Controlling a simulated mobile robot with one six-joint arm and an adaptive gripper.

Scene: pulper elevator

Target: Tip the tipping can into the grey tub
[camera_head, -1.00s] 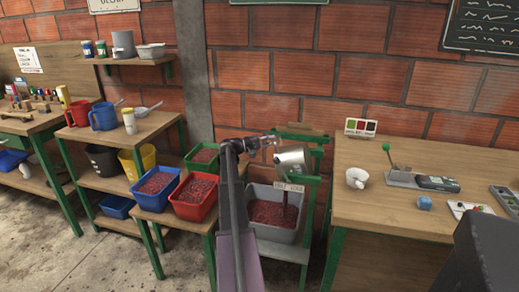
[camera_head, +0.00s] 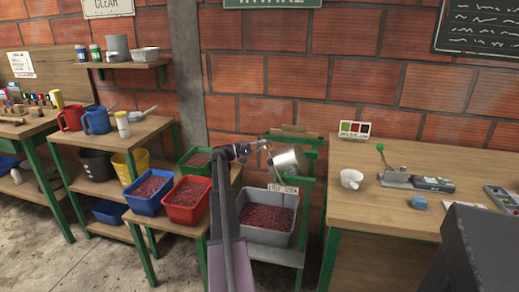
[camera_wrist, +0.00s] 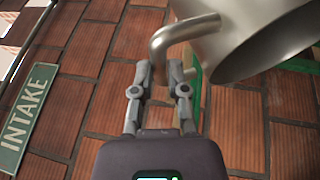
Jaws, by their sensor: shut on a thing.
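The silver metal tipping can (camera_head: 289,160) hangs tilted in its green stand above the grey tub (camera_head: 262,238). In the wrist view the can (camera_wrist: 245,40) fills the upper right, with its bent handle (camera_wrist: 182,32). My gripper (camera_head: 240,152) is at the can's left side. In the wrist view its fingers (camera_wrist: 163,75) are closed on the handle's lower end. The grey tub sits on a low shelf below and holds dark red cherries (camera_head: 267,217). No stream shows between can and tub. The can's inside is mostly hidden.
A red tub (camera_head: 188,197), a blue tub (camera_head: 148,192) and a green tub (camera_head: 198,160) of cherries stand left of my arm. A wooden table (camera_head: 395,217) with a white cup (camera_head: 351,178) stands right. The brick wall is close behind.

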